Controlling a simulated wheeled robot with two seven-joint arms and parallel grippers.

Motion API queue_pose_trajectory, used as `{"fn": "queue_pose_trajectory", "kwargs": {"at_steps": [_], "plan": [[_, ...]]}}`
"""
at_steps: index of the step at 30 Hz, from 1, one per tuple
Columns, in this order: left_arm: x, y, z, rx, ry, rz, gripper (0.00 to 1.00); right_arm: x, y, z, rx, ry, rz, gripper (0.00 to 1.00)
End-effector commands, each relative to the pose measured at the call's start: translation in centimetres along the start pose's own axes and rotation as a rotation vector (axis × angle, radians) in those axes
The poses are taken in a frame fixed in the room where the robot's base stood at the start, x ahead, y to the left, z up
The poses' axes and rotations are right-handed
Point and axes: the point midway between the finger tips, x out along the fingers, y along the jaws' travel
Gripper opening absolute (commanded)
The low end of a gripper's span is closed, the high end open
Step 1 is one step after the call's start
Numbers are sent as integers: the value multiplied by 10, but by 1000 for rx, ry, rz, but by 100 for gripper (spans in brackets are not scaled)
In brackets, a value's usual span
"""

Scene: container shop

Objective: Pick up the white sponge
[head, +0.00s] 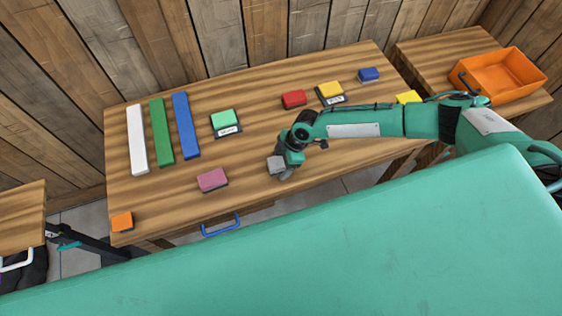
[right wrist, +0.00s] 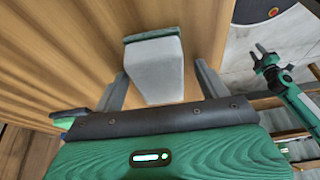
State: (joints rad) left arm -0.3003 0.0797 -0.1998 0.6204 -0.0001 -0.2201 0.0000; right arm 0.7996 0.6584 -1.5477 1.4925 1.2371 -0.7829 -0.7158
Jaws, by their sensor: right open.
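The white sponge (right wrist: 153,70) is a pale block with a grey-green layer at its far end, lying on the wooden table. In the right wrist view it is between the two fingers of my right gripper (right wrist: 160,88), with a gap visible on both sides. My right gripper is open. In the head view the right gripper (head: 283,170) is low over the table's front middle, and the pale grey block there (head: 276,163) appears to be the sponge, partly covered. My left gripper (head: 62,238) is small at the lower left, away from the sponge; its jaws are unclear.
A pink sponge-like block (head: 212,179) lies left of the right gripper. White, green and blue bars (head: 186,126) lie at the left. Red (head: 294,99), yellow and blue blocks lie behind. An orange crate (head: 499,76) stands on the right table. The table's front edge is close.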

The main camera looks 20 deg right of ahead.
Motion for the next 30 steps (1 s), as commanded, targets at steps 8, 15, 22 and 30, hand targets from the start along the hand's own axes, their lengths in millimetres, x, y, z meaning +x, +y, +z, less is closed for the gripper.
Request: {"fn": "queue_pose_trajectory", "kwargs": {"at_steps": [8,15,22,30], "plan": [[0,0,0,0,0,0,36,0,0,0,0,0,0,50],[0,0,0,0,0,0,36,0,0,0,0,0,0,27],[1,0,0,0,0,0,36,-2,0,-1,-1,0,0,27],[10,0,1,0,0,0,36,-27,1,-11,-3,2,3,27]]}}
